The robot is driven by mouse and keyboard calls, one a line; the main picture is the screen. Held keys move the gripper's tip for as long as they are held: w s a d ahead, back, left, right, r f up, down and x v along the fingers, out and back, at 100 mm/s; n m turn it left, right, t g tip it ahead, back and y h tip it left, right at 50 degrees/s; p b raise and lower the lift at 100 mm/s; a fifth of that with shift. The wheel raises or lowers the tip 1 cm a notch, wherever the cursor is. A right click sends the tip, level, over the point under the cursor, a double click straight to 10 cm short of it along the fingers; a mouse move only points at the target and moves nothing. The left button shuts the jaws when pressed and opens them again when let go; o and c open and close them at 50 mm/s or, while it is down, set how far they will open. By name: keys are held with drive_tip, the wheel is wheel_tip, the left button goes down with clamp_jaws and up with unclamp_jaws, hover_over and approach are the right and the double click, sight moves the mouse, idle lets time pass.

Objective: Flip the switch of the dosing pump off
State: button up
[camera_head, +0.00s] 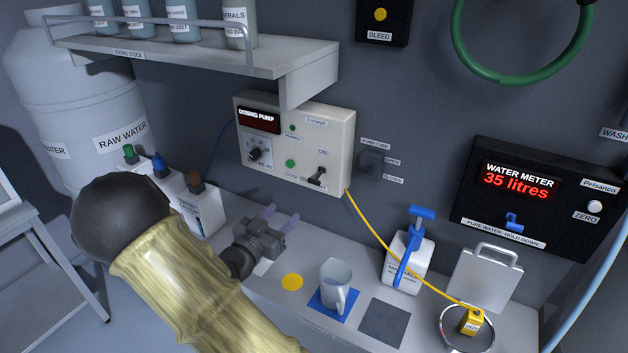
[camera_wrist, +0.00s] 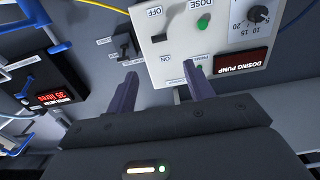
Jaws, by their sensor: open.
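The dosing pump (camera_head: 268,160) is a cream wall box with a dark red display, a knob and green lights. Its black switch (camera_head: 317,177) is at the box's lower right, with small labels near it. In the wrist view the pump (camera_wrist: 228,38) appears upside down, with the switch (camera_wrist: 161,38) between the OFF and ON labels. I cannot tell which way the lever points. My gripper (camera_head: 280,216) is open and empty, below and left of the switch in the head view, apart from it. In the wrist view its two fingers (camera_wrist: 162,80) reach towards the pump's ON side.
A pump tube valve (camera_head: 372,162) is right of the pump. A yellow cable (camera_head: 385,236) runs down to a yellow block (camera_head: 471,321). A shelf (camera_head: 200,50) overhangs the pump. A water meter (camera_head: 530,195) hangs right.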

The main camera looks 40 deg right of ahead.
sight(312, 183)
drive_tip(key=p+x, duration=0.6)
drive_tip(key=x, duration=1)
drive_tip(key=shift+w+d+r, duration=0.1)
drive_tip(key=shift+r, duration=0.05)
drive_tip(key=shift+w+d, duration=0.1)
drive_tip(key=shift+d, duration=0.2)
drive_tip(key=c, duration=1)
